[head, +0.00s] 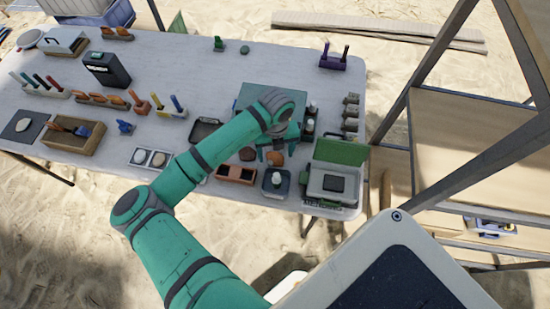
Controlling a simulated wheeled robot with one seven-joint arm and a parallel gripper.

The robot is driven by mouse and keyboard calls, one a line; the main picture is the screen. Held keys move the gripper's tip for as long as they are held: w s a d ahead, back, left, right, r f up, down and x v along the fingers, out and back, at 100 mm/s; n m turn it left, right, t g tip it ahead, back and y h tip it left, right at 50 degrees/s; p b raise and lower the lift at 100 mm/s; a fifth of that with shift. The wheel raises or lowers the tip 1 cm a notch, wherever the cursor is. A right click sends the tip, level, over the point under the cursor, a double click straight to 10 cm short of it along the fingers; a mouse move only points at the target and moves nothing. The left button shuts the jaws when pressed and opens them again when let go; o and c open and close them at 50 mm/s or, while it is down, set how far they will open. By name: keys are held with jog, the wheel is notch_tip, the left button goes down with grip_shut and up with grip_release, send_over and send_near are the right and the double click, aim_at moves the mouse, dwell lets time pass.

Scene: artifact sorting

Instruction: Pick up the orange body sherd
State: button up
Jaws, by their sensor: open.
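A small orange sherd (275,159) lies on the table near its front right, partly hidden by my gripper. My gripper (277,151) points down over it with its fingers apart. The sherd shows just below and between the fingers; I cannot tell its height gap from them. A darker brown piece (247,154) lies just to the left. Other orange pieces (117,33) lie at the back left of the table, and several more (100,98) sit in a row at the left.
A dark tray (204,131) lies to the left. The table's (290,75) back middle is mostly clear. A wooden shelf rack (450,150) stands at right.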

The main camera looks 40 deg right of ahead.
jog(key=shift+f, duration=0.85)
jog(key=c, duration=1.1)
jog(key=shift+r, duration=0.15)
jog(key=shift+c, duration=0.2)
